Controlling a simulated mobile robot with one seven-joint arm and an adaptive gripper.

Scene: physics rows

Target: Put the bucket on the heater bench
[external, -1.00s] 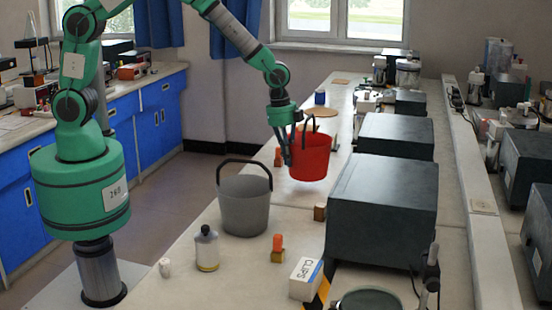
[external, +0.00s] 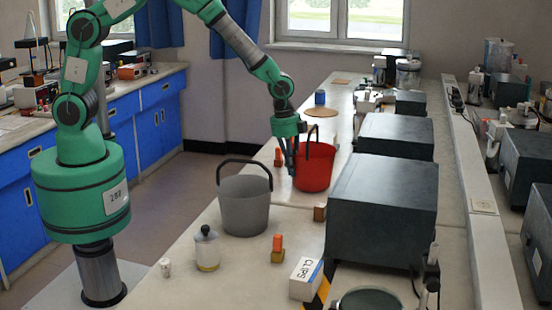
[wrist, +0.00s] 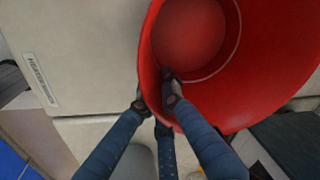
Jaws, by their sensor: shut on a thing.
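The red bucket (external: 316,170) is upright over the bench (external: 345,95), left of the dark boxes. Its base is at or very near the surface; I cannot tell if it touches. My gripper (external: 292,164) is shut on its left rim. In the wrist view, one finger of my gripper (wrist: 154,98) is inside the red bucket (wrist: 215,95) and the others are outside its wall. A label (wrist: 40,78) on the pale surface there seems to read "HEATER BENCH". A grey bucket (external: 244,207) with a raised black handle stands nearer the camera.
Dark boxes (external: 382,212) line the right side. A small wooden block (external: 320,212), an orange-topped block (external: 277,248), a bottle (external: 207,252) and a CLIPS box (external: 306,279) stand nearer the camera. A round cork mat (external: 322,112) lies farther back.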

